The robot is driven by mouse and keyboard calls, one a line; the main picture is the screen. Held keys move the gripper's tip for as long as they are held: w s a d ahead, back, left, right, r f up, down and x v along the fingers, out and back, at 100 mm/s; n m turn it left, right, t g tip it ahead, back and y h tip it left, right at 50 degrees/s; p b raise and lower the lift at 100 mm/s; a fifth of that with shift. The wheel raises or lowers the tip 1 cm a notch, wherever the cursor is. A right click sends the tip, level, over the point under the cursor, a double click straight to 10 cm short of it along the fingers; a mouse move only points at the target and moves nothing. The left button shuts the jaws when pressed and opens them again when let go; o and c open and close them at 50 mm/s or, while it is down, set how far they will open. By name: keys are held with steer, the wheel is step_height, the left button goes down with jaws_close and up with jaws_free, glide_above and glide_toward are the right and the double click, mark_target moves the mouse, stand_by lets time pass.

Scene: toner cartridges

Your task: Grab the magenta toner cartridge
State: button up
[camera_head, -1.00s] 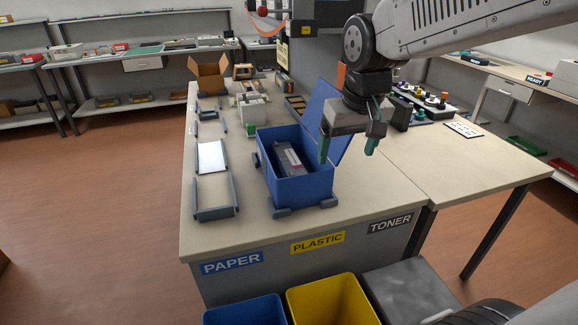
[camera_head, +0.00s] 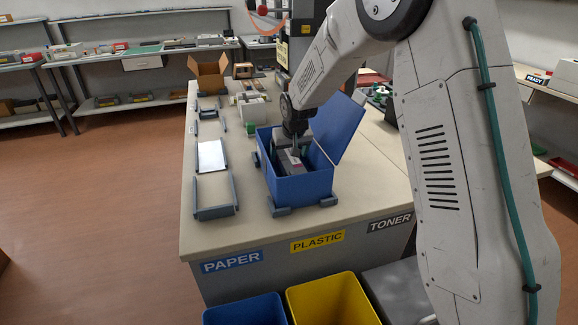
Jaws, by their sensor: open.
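A dark grey toner cartridge (camera_head: 297,168) with a pale label and a small reddish-magenta mark lies inside the open blue box (camera_head: 305,189) on the workbench. The box's lid (camera_head: 338,128) stands raised on its right side. My gripper (camera_head: 294,150) points down into the box, over the far part of the cartridge. Its jaws are open. The fingertips are small and partly hidden by the cartridge and the box, so I cannot tell whether they touch the cartridge.
Grey tray frames (camera_head: 214,197) line the bench left of the box. An open cardboard box (camera_head: 207,75) and small devices stand behind. Blue (camera_head: 245,312) and yellow (camera_head: 332,303) bins stand in front, below the PAPER and PLASTIC labels. My arm hides much of the right side.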

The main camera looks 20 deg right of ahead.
mark_target(289, 158)
steer(key=x, duration=0.5)
steer(key=shift+d+f, duration=0.15)
steer(key=shift+f, duration=0.2)
steer(key=shift+r, duration=0.1)
steer(key=c, duration=1.6)
